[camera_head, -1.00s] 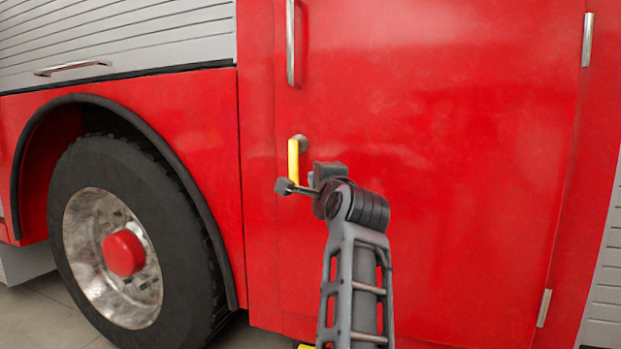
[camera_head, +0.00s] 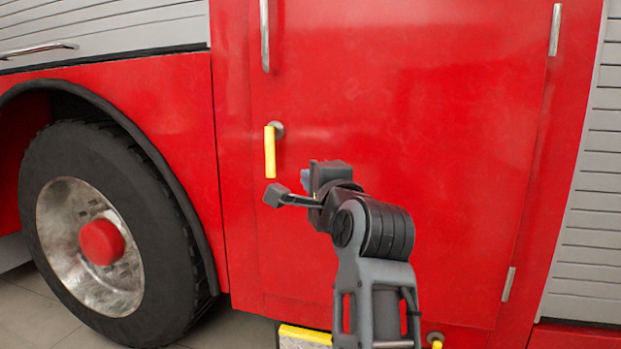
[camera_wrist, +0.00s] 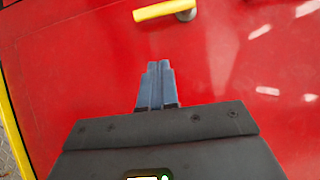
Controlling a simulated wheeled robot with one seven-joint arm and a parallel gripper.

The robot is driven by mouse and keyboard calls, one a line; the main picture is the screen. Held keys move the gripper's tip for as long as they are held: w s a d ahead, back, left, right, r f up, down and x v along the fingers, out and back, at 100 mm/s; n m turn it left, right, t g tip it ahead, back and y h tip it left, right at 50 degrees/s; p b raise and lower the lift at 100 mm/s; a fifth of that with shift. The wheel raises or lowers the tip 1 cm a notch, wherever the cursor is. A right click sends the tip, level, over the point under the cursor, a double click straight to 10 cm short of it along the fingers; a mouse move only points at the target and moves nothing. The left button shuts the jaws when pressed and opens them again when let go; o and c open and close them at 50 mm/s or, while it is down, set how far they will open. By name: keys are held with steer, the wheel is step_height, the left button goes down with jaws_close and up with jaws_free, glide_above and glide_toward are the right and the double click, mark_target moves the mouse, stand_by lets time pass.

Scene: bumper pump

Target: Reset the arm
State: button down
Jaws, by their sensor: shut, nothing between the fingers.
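My gripper (camera_head: 306,181) is in front of the red door (camera_head: 420,110) of the truck, at the end of my raised arm. In the wrist view its two blue-grey fingers (camera_wrist: 158,86) lie side by side, shut and empty. A yellow door handle (camera_head: 270,152) hangs down from a round grey mount, up and left of the gripper in the head view. The handle also shows in the wrist view (camera_wrist: 160,11), beyond the fingertips and apart from them. The red door is closed.
A large black wheel (camera_head: 110,225) under its arch is at the left. A long silver grab bar (camera_head: 265,35) is on the door above the handle. A yellow-edged step (camera_head: 305,336) is low, near my arm. Grey slatted shutters (camera_head: 590,190) are at the right.

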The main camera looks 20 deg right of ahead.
steer(key=s+d+f+n, duration=0.3)
steer(key=s+f+n, duration=0.2)
steer(key=s+f, duration=0.3)
steer(key=s+d+f+n, duration=0.3)
steer(key=s+f+n, duration=0.25)
steer(key=f, duration=0.45)
steer(key=s+f+n+g, duration=0.1)
steer(key=s+f+n, duration=0.3)
steer(key=s, duration=0.8)
steer(key=s+f+n+g, duration=0.1)
steer(key=s+f+n, duration=0.35)
steer(key=s, duration=0.75)
steer(key=s+a+g, duration=0.2)
steer(key=s+a, duration=0.2)
steer(key=s, duration=1.1)
step_height(320, 180, up, 21)
steer(key=p, duration=2)
steer(key=shift+s+a+y+p, duration=0.15)
steer(key=shift+s+y+p, duration=0.05)
steer(key=shift+y+p, duration=0.15)
